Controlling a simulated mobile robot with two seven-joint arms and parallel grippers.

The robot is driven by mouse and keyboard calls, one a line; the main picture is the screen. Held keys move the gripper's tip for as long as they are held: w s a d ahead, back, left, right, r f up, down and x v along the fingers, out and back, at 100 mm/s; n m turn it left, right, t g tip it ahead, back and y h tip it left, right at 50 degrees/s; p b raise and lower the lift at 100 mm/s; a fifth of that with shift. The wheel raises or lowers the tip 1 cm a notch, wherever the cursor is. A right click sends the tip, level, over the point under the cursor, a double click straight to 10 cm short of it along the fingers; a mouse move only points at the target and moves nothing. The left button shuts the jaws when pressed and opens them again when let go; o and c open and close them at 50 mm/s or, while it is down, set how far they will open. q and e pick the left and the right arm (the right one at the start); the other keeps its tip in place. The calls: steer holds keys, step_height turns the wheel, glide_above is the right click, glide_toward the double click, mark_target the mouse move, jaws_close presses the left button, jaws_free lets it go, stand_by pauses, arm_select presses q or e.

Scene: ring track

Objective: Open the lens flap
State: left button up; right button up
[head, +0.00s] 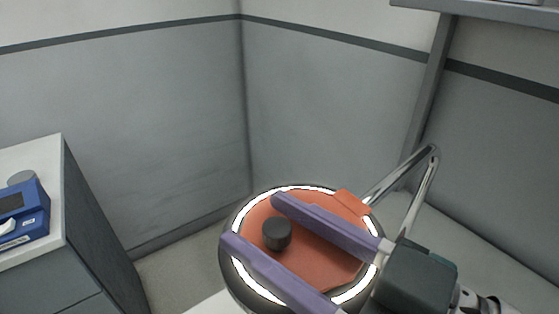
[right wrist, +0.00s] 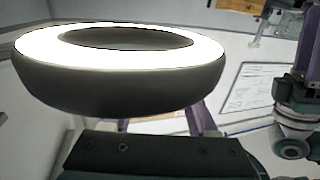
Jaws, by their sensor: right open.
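The lens flap (head: 310,262) is an orange disc lying over the middle of a round lamp head. A dark round knob (head: 277,234) stands on it, and an orange tab (head: 353,201) sits at its upper right edge. My right gripper (head: 250,220) is open, its two purple fingers reaching in from the lower right. In the head view the knob appears between the fingers; contact cannot be made out. The right wrist view shows the lamp head's glowing ring and dark housing (right wrist: 120,88) close up, hiding much of the fingers. My left gripper is not in the head view.
A bent metal lamp arm (head: 410,185) rises behind the lamp head on the right. A cabinet (head: 50,260) with a blue box (head: 25,215) stands at the left. Grey walls meet in a corner behind. Open floor shows between cabinet and lamp.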

jaws_close()
stand_by(1.3)
